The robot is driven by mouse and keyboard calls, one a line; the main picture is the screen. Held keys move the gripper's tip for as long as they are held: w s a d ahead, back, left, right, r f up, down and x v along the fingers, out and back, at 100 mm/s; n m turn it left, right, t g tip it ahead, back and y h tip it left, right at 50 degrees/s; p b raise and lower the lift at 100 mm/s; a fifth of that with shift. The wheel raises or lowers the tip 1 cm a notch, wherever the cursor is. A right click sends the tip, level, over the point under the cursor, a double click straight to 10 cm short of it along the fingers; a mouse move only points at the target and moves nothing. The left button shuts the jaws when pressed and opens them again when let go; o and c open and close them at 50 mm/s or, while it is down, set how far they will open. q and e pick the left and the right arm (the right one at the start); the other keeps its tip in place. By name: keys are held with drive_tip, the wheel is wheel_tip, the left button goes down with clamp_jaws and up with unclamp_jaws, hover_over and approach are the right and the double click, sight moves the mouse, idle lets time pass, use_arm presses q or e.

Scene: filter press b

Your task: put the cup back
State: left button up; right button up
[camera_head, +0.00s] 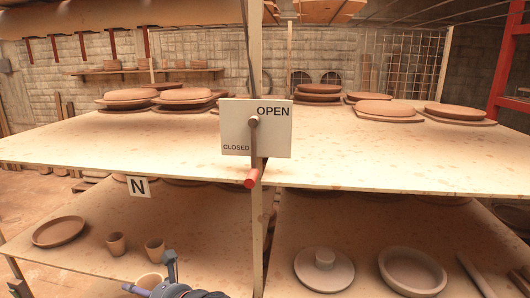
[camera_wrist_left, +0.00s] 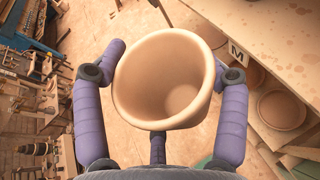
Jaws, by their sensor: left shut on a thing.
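A light tan clay cup (camera_wrist_left: 180,92) is between the purple fingers of my left gripper (camera_wrist_left: 165,100), its open mouth facing the wrist camera. In the head view the held cup (camera_head: 150,281) shows at the bottom edge, in front of the lower shelf, with my left gripper (camera_head: 152,283) around it and partly cut off by the frame. Two similar cups stand side by side on the lower left shelf (camera_head: 205,235): a left one (camera_head: 116,246) and a right one (camera_head: 154,251). My right gripper is not in view.
A round plate (camera_head: 59,232) lies left of the standing cups. A red-tipped lever (camera_head: 252,180) hangs at the centre post. Shelf right of the cups looks bare. Clay dishes (camera_head: 411,270) lie beyond the post.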

use_arm(q)
drive_tip(key=w+d+f, duration=0.2)
drive_tip(key=d+f, duration=0.1)
drive_tip(key=f, duration=0.5)
drive_tip(key=w+d+f+m+t+h, duration=0.1)
drive_tip(key=d+f, duration=0.3)
drive_tip(key=f, duration=0.5)
drive_tip(key=w+d+f+m+t, duration=0.1)
drive_tip(key=w+d+f, duration=0.1)
drive_tip(key=f, duration=0.7)
drive_tip(key=shift+w+d+h, duration=0.3)
drive_tip(key=shift+d, duration=0.6)
drive_tip(key=shift+t, duration=0.3)
wheel_tip(320, 180, down, 35)
drive_tip(key=b, duration=3.5)
wheel_tip(320, 180, up, 12)
drive_tip(key=w+m+t+h, duration=0.2)
drive_tip(key=m+t+h, duration=0.2)
drive_tip(key=m+h, duration=0.3)
drive_tip(key=shift+f+t, duration=0.2)
drive_tip(key=shift+t, duration=0.1)
drive_tip(key=shift+w, duration=0.1)
